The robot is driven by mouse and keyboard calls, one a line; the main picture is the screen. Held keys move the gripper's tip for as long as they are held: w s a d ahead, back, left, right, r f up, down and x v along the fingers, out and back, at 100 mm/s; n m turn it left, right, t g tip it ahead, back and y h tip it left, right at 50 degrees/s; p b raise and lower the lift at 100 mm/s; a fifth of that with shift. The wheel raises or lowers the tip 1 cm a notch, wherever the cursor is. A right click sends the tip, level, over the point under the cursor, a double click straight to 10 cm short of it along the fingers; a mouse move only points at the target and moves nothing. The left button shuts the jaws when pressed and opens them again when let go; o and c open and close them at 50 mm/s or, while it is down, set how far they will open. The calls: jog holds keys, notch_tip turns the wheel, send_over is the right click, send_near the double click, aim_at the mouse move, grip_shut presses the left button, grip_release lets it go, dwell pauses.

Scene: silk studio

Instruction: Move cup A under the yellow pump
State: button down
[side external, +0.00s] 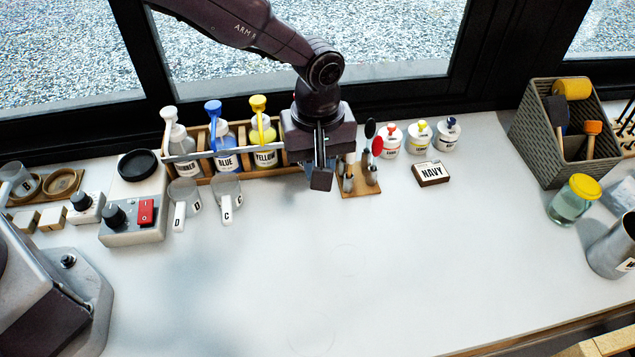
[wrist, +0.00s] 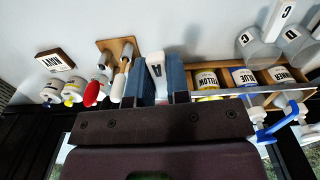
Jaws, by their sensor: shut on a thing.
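My gripper (side external: 320,175) is low over the table beside the right end of the pump rack. In the wrist view its two blue fingers (wrist: 161,82) are shut on the white handle of cup A (wrist: 156,68), marked "A". The body of cup A is hidden behind the gripper in both views. The yellow pump (side external: 260,112) tops the bottle labelled YELLOW (side external: 265,155), at the rack's right end, just left of my gripper. In the wrist view the YELLOW bottle (wrist: 206,80) is just right of the fingers.
Cups D (side external: 183,192) and C (side external: 227,188) stand before the THINNER and BLUE bottles. Right of my gripper are a wooden tool stand (side external: 358,188), small paint jars (side external: 419,137) and a NAVY block (side external: 431,174). The front middle of the table is clear.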

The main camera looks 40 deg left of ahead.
notch_tip(320, 180, down, 5)
jog(key=shift+s+f, duration=0.15)
jog(key=shift+f, duration=0.05)
jog(key=shift+d+f, duration=0.1)
jog(key=shift+d, duration=0.05)
jog(key=s+d, duration=0.3)
jog(key=d, duration=0.1)
jog(key=shift+s+r, duration=0.25)
jog(key=shift+s, duration=0.15)
jog(key=shift+r, duration=2)
